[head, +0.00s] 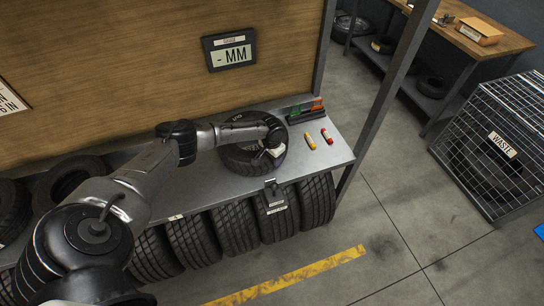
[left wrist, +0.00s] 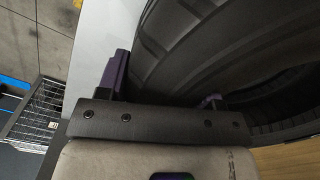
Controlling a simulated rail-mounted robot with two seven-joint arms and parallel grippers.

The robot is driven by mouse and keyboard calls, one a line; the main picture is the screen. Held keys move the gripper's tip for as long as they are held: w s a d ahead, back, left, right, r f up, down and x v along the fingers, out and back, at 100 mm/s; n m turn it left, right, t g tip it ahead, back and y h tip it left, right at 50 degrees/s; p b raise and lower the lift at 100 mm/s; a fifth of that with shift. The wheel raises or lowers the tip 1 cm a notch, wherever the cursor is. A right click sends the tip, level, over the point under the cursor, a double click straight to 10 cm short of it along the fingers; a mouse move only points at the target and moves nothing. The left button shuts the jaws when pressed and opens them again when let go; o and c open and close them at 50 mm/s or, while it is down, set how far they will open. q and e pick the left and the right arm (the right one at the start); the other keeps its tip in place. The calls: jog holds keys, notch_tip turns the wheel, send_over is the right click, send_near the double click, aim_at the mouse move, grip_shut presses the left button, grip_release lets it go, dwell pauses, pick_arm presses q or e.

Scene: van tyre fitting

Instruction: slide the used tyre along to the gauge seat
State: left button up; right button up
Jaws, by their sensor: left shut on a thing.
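The used tyre (head: 240,160) lies on its side on the metal bench (head: 190,190), near the bench's right end. My left gripper (head: 273,150) reaches over it from the left and is shut on the near right part of its rim. In the left wrist view the tyre (left wrist: 230,45) fills the upper right, with its wall between the two fingers of my left gripper (left wrist: 162,88). A gauge display (head: 229,51) on the wooden board reads "- MM". I cannot clearly make out a gauge seat. My right gripper is not in view.
A small rack (head: 306,111), a yellow marker (head: 310,141) and a red marker (head: 327,136) lie right of the tyre. A dark labelled block (head: 273,192) sits at the bench's front edge. Several tyres stand below. A wire cage (head: 490,150) labelled "WASTE" stands at far right.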

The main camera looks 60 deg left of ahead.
pick_arm(q)
jog(key=o, duration=1.5)
jog(key=shift+w, duration=0.15)
jog(key=shift+o, duration=0.2)
jog(key=shift+r, duration=0.1)
notch_tip(320, 180, up, 12)
jog(key=shift+f+p, duration=0.1)
jog(key=shift+p, duration=0.35)
jog(key=shift+r, duration=0.95)
jog(key=shift+m, duration=0.3)
